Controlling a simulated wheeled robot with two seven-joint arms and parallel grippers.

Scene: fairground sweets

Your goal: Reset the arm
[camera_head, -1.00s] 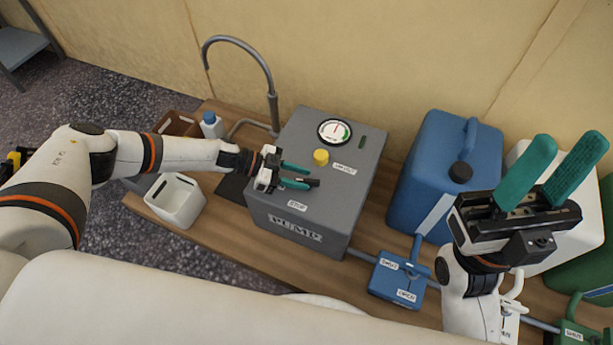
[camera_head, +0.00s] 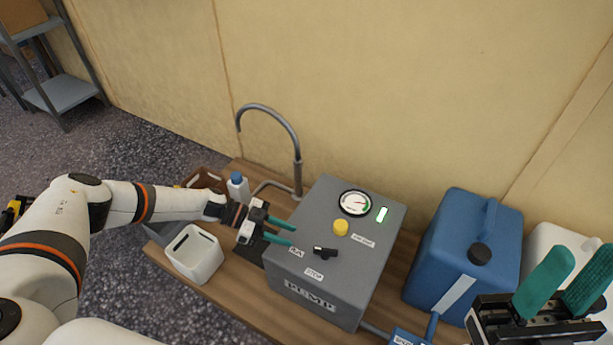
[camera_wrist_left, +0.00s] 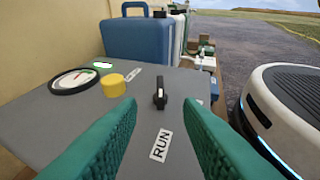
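My left gripper (camera_head: 290,236) is open and empty at the left edge of the grey pump box (camera_head: 328,312). Its teal fingers stand apart in the left wrist view (camera_wrist_left: 158,150). The black knob (camera_head: 325,253) on the pump's top is just beyond the fingertips, apart from them, and its lever points left toward the RUN label (camera_head: 296,252). In the left wrist view the knob (camera_wrist_left: 160,94) shows ahead, between the fingers. The indicator (camera_head: 382,214) is lit bright green beside the gauge (camera_head: 355,203). My right gripper (camera_head: 568,285) is raised at the lower right, fingers apart and empty.
A yellow button (camera_head: 341,227) is on the pump. A tall tap (camera_head: 297,165) stands behind, with a white bottle (camera_head: 238,188) near it. A white bin (camera_head: 194,254) is below my left forearm. A blue canister (camera_head: 462,250) stands right of the pump.

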